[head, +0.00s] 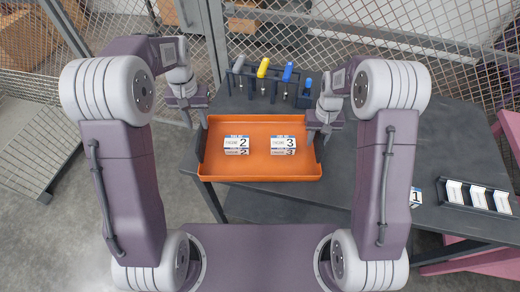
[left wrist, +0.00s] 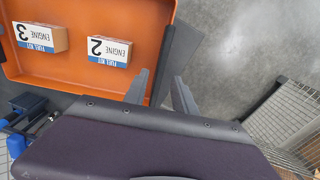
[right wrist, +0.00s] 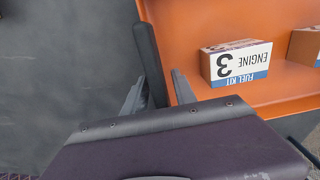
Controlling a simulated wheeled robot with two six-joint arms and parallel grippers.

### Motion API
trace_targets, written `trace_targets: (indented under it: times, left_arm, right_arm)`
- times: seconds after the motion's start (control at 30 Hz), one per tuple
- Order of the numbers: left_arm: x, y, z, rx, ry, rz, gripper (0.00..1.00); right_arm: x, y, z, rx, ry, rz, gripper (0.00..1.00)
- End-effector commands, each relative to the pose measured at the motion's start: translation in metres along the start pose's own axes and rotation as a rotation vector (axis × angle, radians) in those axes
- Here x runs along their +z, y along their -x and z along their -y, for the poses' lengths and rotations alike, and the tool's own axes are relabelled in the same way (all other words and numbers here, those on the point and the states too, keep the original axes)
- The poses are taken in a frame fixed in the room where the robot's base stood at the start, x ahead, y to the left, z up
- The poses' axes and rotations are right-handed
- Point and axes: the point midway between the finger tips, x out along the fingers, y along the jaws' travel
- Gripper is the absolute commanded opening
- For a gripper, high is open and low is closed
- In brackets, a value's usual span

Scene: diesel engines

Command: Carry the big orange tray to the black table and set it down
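The big orange tray (head: 218,168) is at the left end of the black table (head: 345,182), its front left corner close to the table edge. It holds two white-labelled fuel kit boxes, engine 2 (head: 236,145) and engine 3 (head: 283,145). My left gripper (left wrist: 160,85) is at the tray's left side, its fingers apart on either side of the dark handle bar (left wrist: 169,50). My right gripper (right wrist: 157,85) is likewise at the right side, fingers apart around the other dark bar (right wrist: 149,55). Gaps show between fingers and bars. The tray's underside is hidden.
A rack with several coloured-handled tools (head: 265,80) stands behind the tray. A black holder with white boxes (head: 476,196) is at the right, with another labelled box (head: 415,196) partly behind my arm. Mesh fencing (head: 400,40) runs behind the table.

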Motion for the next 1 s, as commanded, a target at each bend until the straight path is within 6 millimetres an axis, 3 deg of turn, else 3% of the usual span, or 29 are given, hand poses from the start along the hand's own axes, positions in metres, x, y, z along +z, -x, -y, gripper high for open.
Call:
trace_targets:
  times: [0.13,0.37,0.47,0.8,1.0]
  left_arm:
    - [0.0,0.02,0.0,0.0,0.0,0.0,0.32]
    - [0.0,0.025,0.0,0.0,0.0,0.001,0.32]
    - [0.0,0.025,0.0,0.0,0.0,0.001,0.32]
    - [0.0,0.024,0.0,0.0,0.0,0.001,0.32]
    - [0.0,0.024,0.0,0.0,0.0,0.001,0.32]
  right_arm:
    - [0.0,0.0,0.0,0.0,0.0,0.0,0.33]
    - [0.0,0.003,0.0,0.0,0.0,-0.001,0.33]
    - [-0.002,0.018,0.0,0.0,0.0,-0.005,0.33]
    - [-0.001,0.1,0.0,0.0,0.0,-0.003,0.33]
    - [-0.001,0.119,0.0,0.0,0.0,-0.001,0.33]
